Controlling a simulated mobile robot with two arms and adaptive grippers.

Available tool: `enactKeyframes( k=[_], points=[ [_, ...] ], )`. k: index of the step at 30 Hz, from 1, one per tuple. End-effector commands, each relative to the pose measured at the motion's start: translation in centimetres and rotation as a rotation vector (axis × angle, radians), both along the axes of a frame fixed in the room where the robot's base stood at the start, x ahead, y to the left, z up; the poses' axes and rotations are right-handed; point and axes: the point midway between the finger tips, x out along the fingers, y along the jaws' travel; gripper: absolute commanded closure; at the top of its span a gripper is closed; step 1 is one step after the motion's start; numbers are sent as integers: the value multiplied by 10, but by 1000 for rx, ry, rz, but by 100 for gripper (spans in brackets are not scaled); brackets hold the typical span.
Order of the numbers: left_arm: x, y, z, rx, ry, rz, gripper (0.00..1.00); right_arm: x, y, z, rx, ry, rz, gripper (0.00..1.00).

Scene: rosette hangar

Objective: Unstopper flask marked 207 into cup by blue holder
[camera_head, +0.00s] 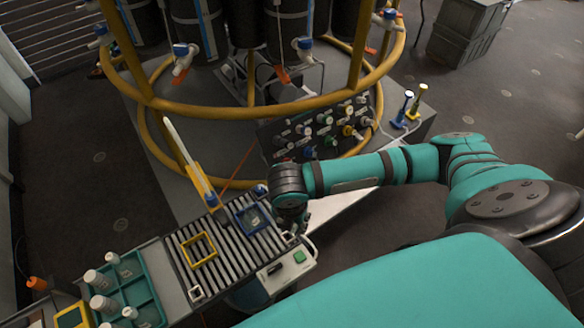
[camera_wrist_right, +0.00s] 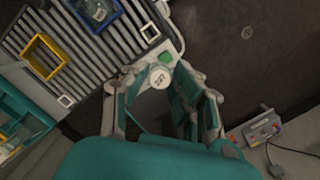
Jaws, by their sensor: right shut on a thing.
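My right gripper (camera_head: 291,226) points down beside the near right corner of the roller conveyor. In the wrist view the gripper (camera_wrist_right: 162,82) is shut on a white round-topped piece (camera_wrist_right: 160,77). A dark mark on its top is too small to read, and what lies below it is hidden. A blue square holder (camera_head: 240,215) is on the rollers, with a glassy piece in it; it also shows in the wrist view (camera_wrist_right: 77,13). I cannot make out a flask marked 207. White-capped bottles (camera_head: 104,304) stand in the teal tray at lower left. My left gripper is not in view.
A yellow square frame (camera_head: 184,251) lies on the rollers (camera_head: 232,262). A green button (camera_head: 299,257) is at the conveyor's near end. A teal tray (camera_head: 149,294) adjoins it. A yellow-railed rig (camera_head: 250,106) stands behind. Blue and yellow stands (camera_head: 402,111) are at right.

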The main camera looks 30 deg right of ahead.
Motion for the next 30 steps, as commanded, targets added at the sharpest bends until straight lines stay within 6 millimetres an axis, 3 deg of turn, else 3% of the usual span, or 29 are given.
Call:
enactKeyframes(
  k=[13,23,26,30],
  points=[
    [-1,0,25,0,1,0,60,0,0,20,0,0,0,91],
    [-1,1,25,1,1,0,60,0,0,20,0,0,0,91],
    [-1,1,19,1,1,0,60,3,-1,10,-1,1,-2,91],
    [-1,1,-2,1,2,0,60,19,-3,-33,0,3,-5,91]
  ],
)
